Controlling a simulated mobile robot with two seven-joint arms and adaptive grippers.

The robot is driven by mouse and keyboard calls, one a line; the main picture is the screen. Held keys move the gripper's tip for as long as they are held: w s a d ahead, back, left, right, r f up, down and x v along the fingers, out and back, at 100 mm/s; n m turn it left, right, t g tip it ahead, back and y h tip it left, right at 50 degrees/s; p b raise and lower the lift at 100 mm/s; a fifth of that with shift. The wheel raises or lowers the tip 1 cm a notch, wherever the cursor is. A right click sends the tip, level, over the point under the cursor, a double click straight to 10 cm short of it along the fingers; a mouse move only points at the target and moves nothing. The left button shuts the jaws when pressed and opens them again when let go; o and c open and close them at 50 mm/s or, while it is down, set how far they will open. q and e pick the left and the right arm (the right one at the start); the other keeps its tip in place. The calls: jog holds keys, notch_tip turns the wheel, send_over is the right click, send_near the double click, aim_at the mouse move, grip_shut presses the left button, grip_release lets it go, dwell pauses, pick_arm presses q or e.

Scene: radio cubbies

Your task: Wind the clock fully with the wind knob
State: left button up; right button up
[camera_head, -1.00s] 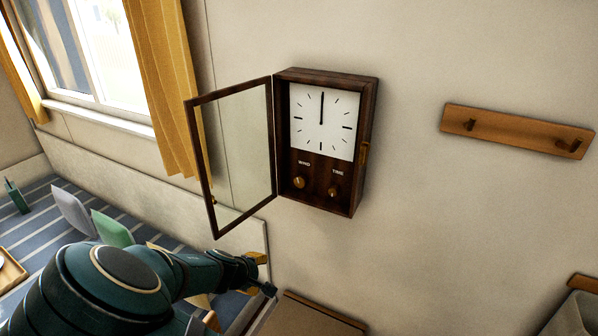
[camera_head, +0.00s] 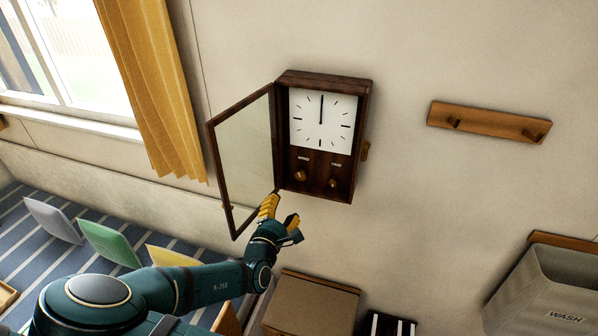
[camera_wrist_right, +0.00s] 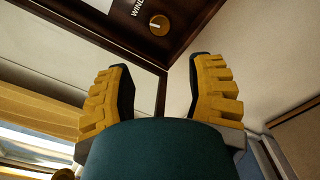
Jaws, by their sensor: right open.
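The wall clock (camera_head: 322,117) is a dark wooden case with a white face, both hands pointing to the top. Its glass door (camera_head: 245,150) stands open to the left. The wind knob (camera_head: 300,176) is a small brass knob under the WIND label, left of the TIME knob (camera_head: 333,183). The wind knob also shows at the top of the right wrist view (camera_wrist_right: 159,25). My right gripper (camera_head: 281,212) is open and empty, just below the case's lower left corner, with its yellow fingers apart from the knob. My left gripper is out of view.
The open door's frame is close to the left of my right gripper. A peg rail (camera_head: 488,121) hangs on the wall to the right. A brown box (camera_head: 310,302) and a WASH bin (camera_head: 548,290) stand below.

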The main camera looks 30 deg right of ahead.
aim_at(300, 177)
jog(key=x, duration=1.4)
jog(key=shift+s+d+r+p, duration=0.1)
jog(key=shift+s+p, duration=0.15)
jog(key=shift+p, duration=0.15)
jog(key=shift+c, duration=0.4)
jog(key=c, duration=0.8)
